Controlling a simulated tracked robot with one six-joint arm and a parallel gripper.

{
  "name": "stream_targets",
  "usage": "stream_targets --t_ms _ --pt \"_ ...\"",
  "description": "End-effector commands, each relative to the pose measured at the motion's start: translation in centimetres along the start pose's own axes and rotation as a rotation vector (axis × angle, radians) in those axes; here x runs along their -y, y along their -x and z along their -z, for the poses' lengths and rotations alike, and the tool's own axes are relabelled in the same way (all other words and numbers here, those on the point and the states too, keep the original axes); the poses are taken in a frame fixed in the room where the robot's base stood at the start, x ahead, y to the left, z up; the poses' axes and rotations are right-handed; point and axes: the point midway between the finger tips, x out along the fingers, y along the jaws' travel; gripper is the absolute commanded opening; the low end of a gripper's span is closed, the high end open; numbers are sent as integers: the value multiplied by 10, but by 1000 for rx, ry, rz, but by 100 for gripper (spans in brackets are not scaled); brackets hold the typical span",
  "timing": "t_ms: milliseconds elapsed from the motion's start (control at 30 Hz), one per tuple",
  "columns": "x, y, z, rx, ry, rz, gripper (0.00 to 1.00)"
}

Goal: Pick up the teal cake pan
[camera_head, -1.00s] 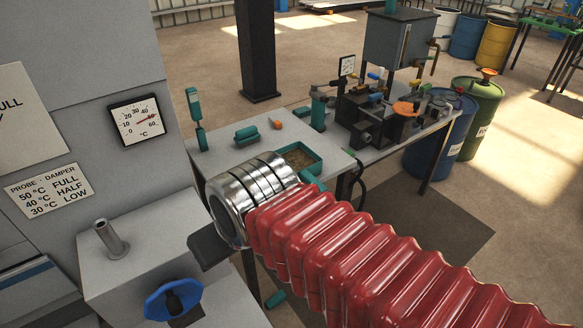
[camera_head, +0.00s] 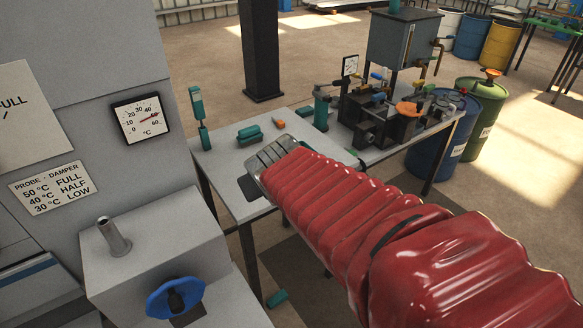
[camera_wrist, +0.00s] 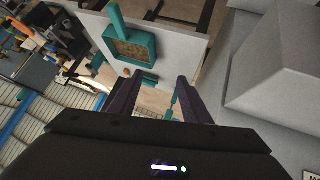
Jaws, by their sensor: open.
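The teal cake pan (camera_wrist: 152,47) shows in the wrist view on the grey table. It is square, with a brown, crumbly filling and a teal handle (camera_wrist: 116,18) pointing up the picture. My gripper (camera_wrist: 160,77) is open and empty; its two dark fingers point toward the table, with the pan ahead of them and a little left. Clear space separates the fingers from the pan. In the head view my red-sleeved arm and metal wrist (camera_head: 270,152) reach over the table and hide the pan.
A teal block (camera_head: 249,135) and small orange piece (camera_head: 279,122) lie on the table (camera_head: 222,163). A teal upright object (camera_head: 198,118) stands at its left edge. Machinery (camera_head: 378,115) stands at the right. A grey cabinet with a blue handwheel (camera_head: 175,298) is near left.

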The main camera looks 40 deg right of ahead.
Motion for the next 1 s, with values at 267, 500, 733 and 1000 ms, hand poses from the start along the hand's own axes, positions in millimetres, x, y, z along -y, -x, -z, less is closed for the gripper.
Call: stream_targets --t_ms 267,500,733,1000 --pt "-76 -60 6 -98 20 -97 44" --pt "-124 -102 -8 -179 40 -93 44" --pt "-152 -132 -41 -251 35 -15 44" --pt "-163 -146 -93 -347 -36 140 44"
